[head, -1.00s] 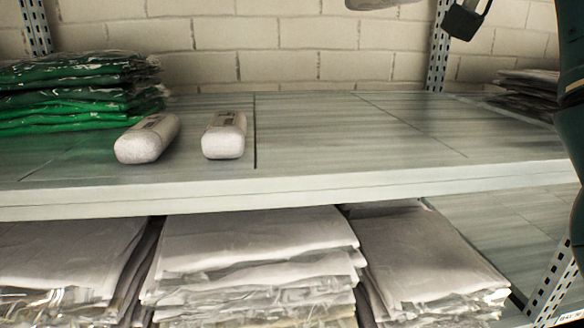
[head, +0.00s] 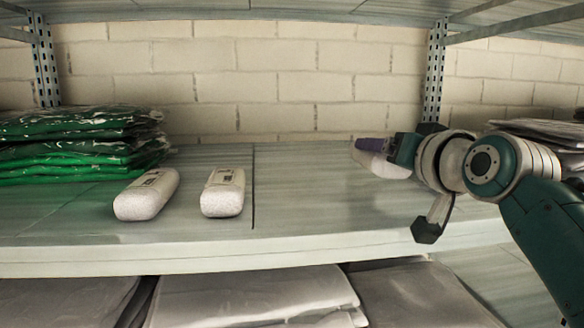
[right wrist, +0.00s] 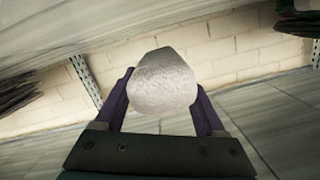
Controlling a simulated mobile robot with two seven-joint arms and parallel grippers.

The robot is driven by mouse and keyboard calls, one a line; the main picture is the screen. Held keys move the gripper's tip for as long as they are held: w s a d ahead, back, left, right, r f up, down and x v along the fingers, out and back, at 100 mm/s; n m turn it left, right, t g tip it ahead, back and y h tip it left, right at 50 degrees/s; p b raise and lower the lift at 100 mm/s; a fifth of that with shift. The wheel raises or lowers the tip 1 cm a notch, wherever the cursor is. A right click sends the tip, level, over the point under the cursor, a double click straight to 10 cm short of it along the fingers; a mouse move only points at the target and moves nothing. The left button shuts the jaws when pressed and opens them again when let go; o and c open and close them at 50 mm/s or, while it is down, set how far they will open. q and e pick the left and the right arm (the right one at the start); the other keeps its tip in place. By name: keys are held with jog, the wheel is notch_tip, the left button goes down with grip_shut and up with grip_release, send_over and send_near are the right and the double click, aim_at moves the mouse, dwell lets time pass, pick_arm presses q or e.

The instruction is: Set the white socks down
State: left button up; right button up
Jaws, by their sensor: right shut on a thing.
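My right gripper (head: 372,146) comes in from the right, above the right part of the upper shelf board (head: 300,215). It is shut on the white socks (head: 388,166), a rounded white bundle. In the right wrist view the white socks (right wrist: 152,82) sit between the two purple fingers of the gripper (right wrist: 160,105). I cannot tell whether the bundle touches the board. Two similar white bundles lie on the board at the left, one tilted (head: 147,195) and one beside it (head: 223,193). My left gripper is not in view.
A stack of green packed garments (head: 75,145) stands at the left of the board. Another stack (head: 545,130) is at the far right, behind my arm. Packed white garments (head: 250,295) fill the level below. The middle of the board is clear.

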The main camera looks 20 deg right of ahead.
aim_at(384, 175)
notch_tip(384, 175, down, 4)
jog(key=shift+r, duration=0.15)
jog(key=o, duration=1.3)
jog(key=b+v, duration=0.1)
jog(key=v, duration=1)
jog(key=shift+b, duration=0.35)
jog(key=shift+s+a+r, duration=0.15)
jog(key=shift+s, duration=0.35)
